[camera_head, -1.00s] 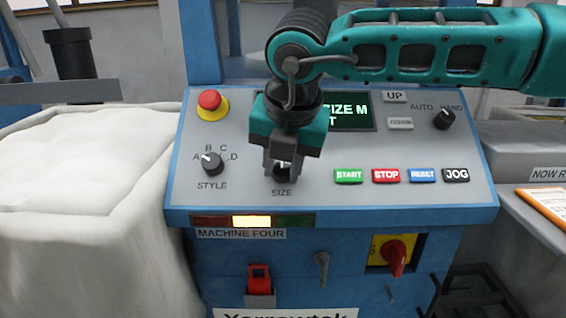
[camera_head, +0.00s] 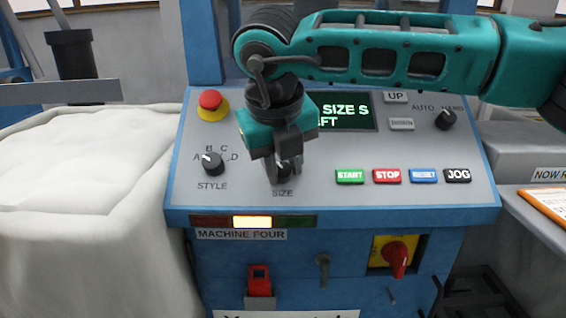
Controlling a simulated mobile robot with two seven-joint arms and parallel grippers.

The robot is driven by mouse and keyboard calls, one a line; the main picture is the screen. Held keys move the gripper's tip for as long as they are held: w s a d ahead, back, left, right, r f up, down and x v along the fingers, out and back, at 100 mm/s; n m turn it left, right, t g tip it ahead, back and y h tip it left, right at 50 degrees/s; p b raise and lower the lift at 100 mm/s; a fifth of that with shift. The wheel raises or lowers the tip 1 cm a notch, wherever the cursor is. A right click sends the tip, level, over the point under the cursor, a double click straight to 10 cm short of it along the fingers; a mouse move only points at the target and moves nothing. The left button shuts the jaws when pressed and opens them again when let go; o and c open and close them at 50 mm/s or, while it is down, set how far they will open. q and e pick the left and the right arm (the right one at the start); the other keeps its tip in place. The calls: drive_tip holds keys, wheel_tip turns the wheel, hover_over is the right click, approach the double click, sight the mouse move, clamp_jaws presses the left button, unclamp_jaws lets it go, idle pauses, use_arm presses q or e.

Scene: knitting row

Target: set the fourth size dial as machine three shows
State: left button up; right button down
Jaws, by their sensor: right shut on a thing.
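The size dial (camera_head: 283,172) is a small black knob on the sloped grey panel (camera_head: 330,206) of machine four, above the SIZE label. My right gripper (camera_head: 283,178) is shut on it from above, turned at an angle, and hides most of the dial and its marks. My left gripper is not in view. Machine three is not seen.
The style dial (camera_head: 212,163) is left of my gripper, below the red emergency button (camera_head: 211,101). Start (camera_head: 350,176), stop (camera_head: 387,176), reset (camera_head: 423,176) and JOG (camera_head: 457,176) buttons lie to the right. The amber lamp (camera_head: 252,222) is lit. A white padded bin (camera_head: 80,180) stands left.

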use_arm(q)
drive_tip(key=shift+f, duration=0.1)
use_arm(e)
drive_tip(key=shift+n, duration=0.8)
drive_tip(key=c, duration=0.8)
unclamp_jaws()
drive_tip(key=shift+h, duration=0.3)
drive_tip(key=shift+r, duration=0.1)
use_arm(q)
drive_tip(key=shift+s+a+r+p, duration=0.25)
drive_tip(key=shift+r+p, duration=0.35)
drive_tip(key=shift+p, duration=0.55)
use_arm(e)
drive_tip(key=v, duration=1.2)
drive_tip(key=shift+s+a+r, duration=0.1)
drive_tip(key=shift+s+r, duration=0.1)
drive_tip(key=shift+r, duration=0.1)
